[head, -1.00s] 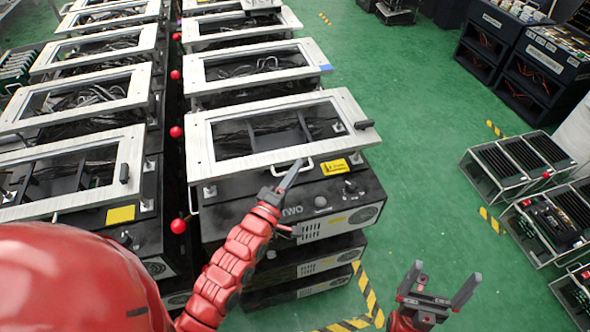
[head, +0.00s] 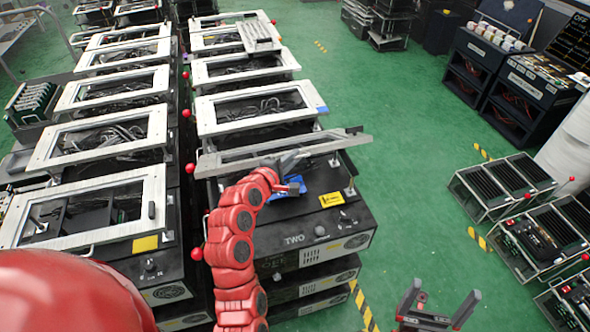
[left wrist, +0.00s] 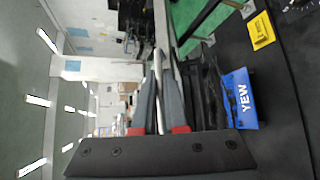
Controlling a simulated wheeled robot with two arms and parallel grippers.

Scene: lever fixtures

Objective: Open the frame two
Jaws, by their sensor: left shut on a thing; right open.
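Frame two (head: 240,159) is a pale metal lid on the black unit marked TWO (head: 293,240). It is raised and tilted, seen nearly edge-on in the head view, with its near edge off the unit. My left gripper (head: 296,160) is at this near edge, shut on the frame. In the left wrist view the left fingers (left wrist: 158,80) close around a thin metal bar (left wrist: 159,60) of the frame. A blue label (left wrist: 240,98) shows inside the unit. My right gripper (head: 437,307) is open and empty at the lower right, away from the unit.
Similar units with flat-lying frames stand behind, and another row (head: 100,200) stands at left. Red balls (head: 190,168) line the gap between rows. Green floor (head: 400,160) is clear to the right, with metal racks (head: 505,185) beyond. A yellow label (head: 332,200) is on unit TWO.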

